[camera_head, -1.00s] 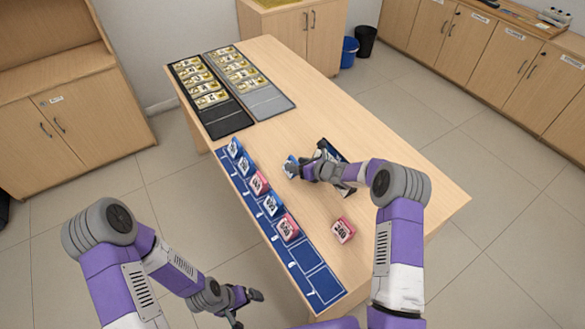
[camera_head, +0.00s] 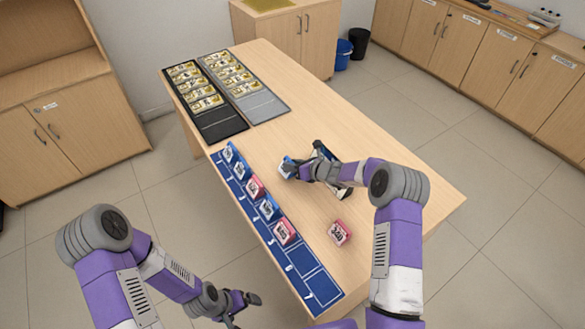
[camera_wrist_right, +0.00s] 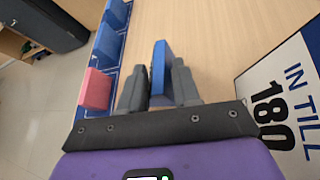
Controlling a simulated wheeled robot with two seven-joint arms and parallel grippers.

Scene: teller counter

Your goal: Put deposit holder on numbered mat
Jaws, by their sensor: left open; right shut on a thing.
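The numbered mat (camera_head: 294,257) is a long blue strip along the table's near left edge. Blue and pink deposit holders stand in a row on its far cells, among them a pink one (camera_head: 284,232) at the near end of the row. The nearest cells are bare. A loose pink holder (camera_head: 340,232) lies on the table to the right of the mat. My right gripper (camera_head: 293,169) is shut on a blue holder (camera_head: 287,165), which also shows between the fingers in the right wrist view (camera_wrist_right: 160,68). My left gripper (camera_head: 243,304) is open and empty, off the table's near left side.
A white-and-blue card reading IN TILL 180 (camera_wrist_right: 282,105) lies beside the right gripper. A black tray (camera_head: 205,101) and a grey tray (camera_head: 243,85) with banknotes lie at the far end. The table's right part is clear.

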